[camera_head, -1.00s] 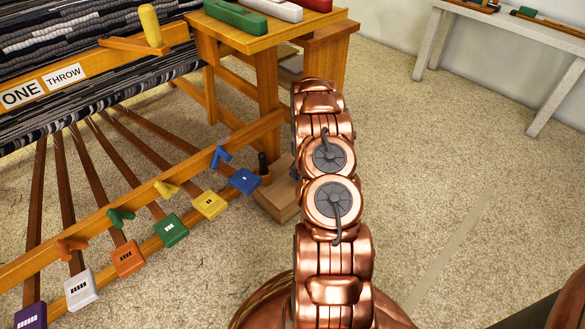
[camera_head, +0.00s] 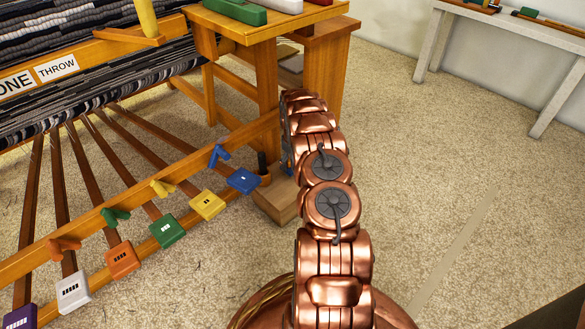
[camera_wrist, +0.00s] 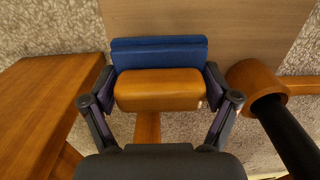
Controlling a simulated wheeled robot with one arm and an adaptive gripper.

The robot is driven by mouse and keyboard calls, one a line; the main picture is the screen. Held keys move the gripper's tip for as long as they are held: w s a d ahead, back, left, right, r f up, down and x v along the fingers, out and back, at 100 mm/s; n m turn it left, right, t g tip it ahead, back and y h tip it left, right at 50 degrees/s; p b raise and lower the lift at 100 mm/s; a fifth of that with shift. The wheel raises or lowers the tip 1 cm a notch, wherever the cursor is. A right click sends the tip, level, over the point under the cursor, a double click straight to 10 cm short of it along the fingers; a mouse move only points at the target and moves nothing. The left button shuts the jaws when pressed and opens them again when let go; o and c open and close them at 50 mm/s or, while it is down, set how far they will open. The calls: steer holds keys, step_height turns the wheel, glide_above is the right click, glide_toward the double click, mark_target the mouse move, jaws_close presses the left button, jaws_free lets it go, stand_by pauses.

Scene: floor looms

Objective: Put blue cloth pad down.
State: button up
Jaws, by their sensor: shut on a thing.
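My gripper (camera_wrist: 160,84) is shut on the blue cloth pad (camera_wrist: 160,53), seen in the wrist view. The pad shows as a blue block with a wooden block (camera_wrist: 158,90) against its near side, and the two dark fingers press on its left and right ends. A pale wooden surface (camera_wrist: 230,22) lies beyond and below the pad; I cannot tell whether they touch. In the head view my arm hides most of the gripper and the pad.
A dark rod in a round wooden holder (camera_wrist: 255,82) stands close on the right. In the head view, the low wooden block (camera_head: 277,202) sits by the loom's leg, near the blue treadle (camera_head: 243,180). Carpet to the right is open, up to a grey bench (camera_head: 434,40).

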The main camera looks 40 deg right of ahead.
step_height(320, 180, down, 2)
steer(key=shift+f+b, duration=0.1)
steer(key=shift+b, duration=0.3)
steer(key=o, duration=0.8)
step_height(320, 180, up, 12)
steer(key=p, duration=0.5)
steer(key=shift+s, duration=0.1)
